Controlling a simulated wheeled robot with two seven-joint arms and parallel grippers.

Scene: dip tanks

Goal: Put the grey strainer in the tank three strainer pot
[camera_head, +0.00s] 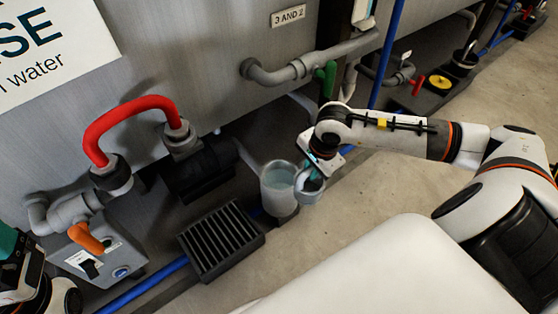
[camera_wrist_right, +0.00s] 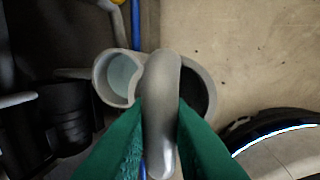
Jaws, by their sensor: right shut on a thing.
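The grey strainer (camera_head: 309,194) is held up by its handle in my right gripper (camera_head: 316,172), whose teal fingers are shut on it. In the right wrist view the curved grey handle (camera_wrist_right: 161,90) stands between the green fingers. The strainer pot (camera_head: 279,196) is a grey, upright cylinder with pale bluish content. The strainer is to the right of the pot in the head view and overlaps its edge. In the right wrist view the pot (camera_wrist_right: 119,77) shows left of the handle. I cannot tell whether they touch. My left gripper (camera_head: 8,243) is cut off at the left edge.
A black slatted grate (camera_head: 221,241) lies left of the pot. A red hose pipe (camera_head: 128,116) and a grey box with an orange lever (camera_head: 88,238) are further left. The grey tank wall with a "3 AND 2" sign (camera_head: 288,16) stands behind.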

